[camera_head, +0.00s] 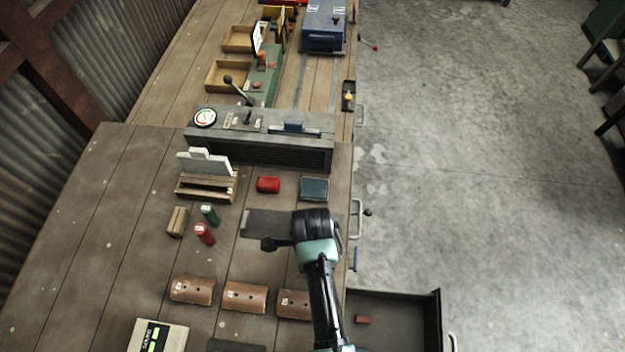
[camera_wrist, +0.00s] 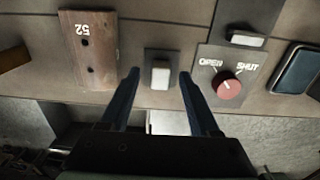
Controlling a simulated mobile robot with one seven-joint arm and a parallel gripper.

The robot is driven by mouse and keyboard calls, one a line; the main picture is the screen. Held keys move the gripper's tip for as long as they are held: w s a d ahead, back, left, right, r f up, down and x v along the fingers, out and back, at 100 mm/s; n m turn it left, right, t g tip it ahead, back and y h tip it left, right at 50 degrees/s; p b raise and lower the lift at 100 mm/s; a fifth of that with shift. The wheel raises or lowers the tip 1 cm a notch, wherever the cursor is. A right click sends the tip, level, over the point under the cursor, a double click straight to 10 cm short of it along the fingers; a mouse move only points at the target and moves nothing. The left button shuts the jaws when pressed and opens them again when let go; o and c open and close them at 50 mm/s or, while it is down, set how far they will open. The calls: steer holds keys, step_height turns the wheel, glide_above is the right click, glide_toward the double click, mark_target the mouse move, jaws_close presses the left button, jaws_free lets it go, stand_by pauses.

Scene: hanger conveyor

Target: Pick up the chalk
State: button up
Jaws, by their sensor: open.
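I cannot pick out the chalk for certain. In the wrist view, a small white block (camera_wrist: 160,75) stands on a grey plate near the table edge, between the tips of my gripper (camera_wrist: 159,74) as seen in the picture. It may be a switch; my arm hides that spot in the head view. A small red-brown piece (camera_head: 362,320) lies in the open drawer (camera_head: 400,302), at the lower right of the head view.
A red knob (camera_wrist: 229,85) marked OPEN and SHUT is right of the white block. A brown block (camera_wrist: 88,48) marked 52 is left.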

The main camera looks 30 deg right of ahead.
steer(key=shift+f, duration=0.4)
jaws_close()
steer(key=shift+r, duration=0.1)
